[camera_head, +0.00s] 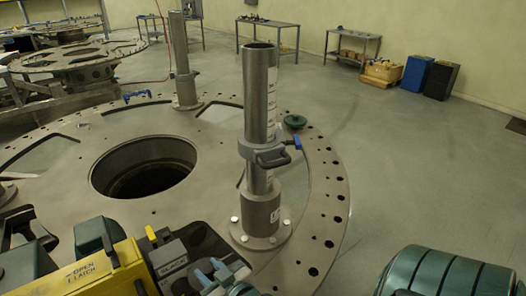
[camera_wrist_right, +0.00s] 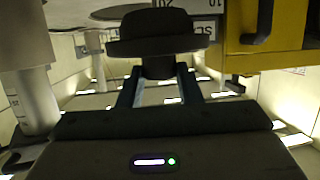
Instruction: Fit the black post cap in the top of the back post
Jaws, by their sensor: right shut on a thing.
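My right gripper (camera_head: 213,272) is low in the head view, beside a yellow box. In the right wrist view its two blue-grey fingers (camera_wrist_right: 158,88) are shut on the black post cap (camera_wrist_right: 155,27), a wide dark head on a narrower stem. The cap is hard to make out in the head view. A steel post (camera_head: 259,110) with an open, empty top stands nearest, with a grey handled clamp (camera_head: 264,156) around it. Another post (camera_head: 180,50) stands farther back on the ring plate (camera_head: 120,205). The cap is apart from both posts. My left gripper is not clearly seen.
The yellow box (camera_head: 95,277), marked "OPEN LATCH", is close to my right gripper. The plate has a large round hole (camera_head: 145,168). A dark green disc (camera_head: 295,121) lies near its edge. Benches and blue and black bins (camera_head: 417,76) are far back. Open floor lies right.

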